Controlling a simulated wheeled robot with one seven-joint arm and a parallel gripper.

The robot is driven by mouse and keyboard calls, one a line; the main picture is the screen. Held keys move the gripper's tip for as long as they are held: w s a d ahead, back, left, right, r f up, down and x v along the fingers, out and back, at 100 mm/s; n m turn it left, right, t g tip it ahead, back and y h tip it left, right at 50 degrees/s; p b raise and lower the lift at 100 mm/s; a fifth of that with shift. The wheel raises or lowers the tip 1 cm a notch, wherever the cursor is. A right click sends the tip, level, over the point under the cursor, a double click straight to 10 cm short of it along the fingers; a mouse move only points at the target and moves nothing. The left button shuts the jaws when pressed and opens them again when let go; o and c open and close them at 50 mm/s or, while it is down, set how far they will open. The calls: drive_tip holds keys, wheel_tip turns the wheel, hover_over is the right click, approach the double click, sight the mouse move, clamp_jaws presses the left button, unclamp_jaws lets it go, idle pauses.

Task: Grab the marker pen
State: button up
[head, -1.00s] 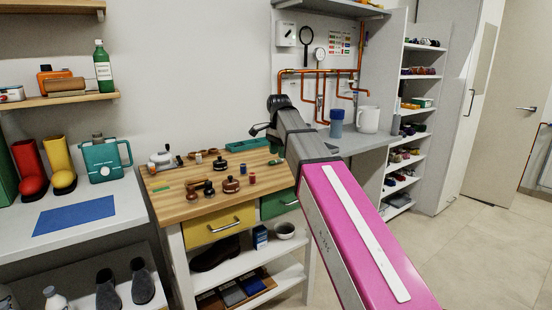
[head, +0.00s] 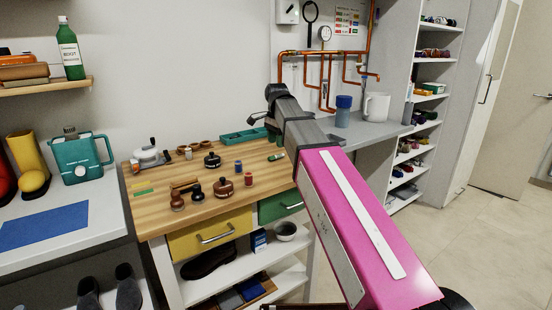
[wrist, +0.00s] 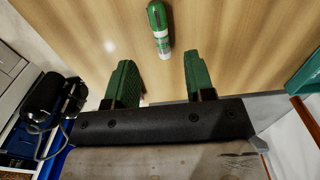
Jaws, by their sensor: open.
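The marker pen (wrist: 159,30), green with a white band, lies on the wooden worktop at the top middle of the wrist view. In the head view a small green and white item (head: 276,156), likely the same pen, lies near the worktop's right side, beside my arm. My gripper (wrist: 160,62) has two green fingers, spread wide with nothing between them. In the wrist view the pen lies just beyond the fingertips, roughly in line with the gap and apart from both. The gripper is mostly hidden by my arm in the head view.
Brown tampers and small jars (head: 224,188) stand on the worktop (head: 150,215), left of the pen. A teal tray (head: 243,137) lies behind. A blue cup (head: 343,110) and white mug (head: 377,107) stand on the grey counter. The wood around the pen is clear.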

sight(276, 157)
drive_tip(key=shift+w+d+f, duration=0.15)
drive_tip(key=shift+f, duration=1.35)
drive_tip(key=shift+w+d+f, duration=0.15)
drive_tip(key=shift+f, duration=1.35)
clamp_jaws()
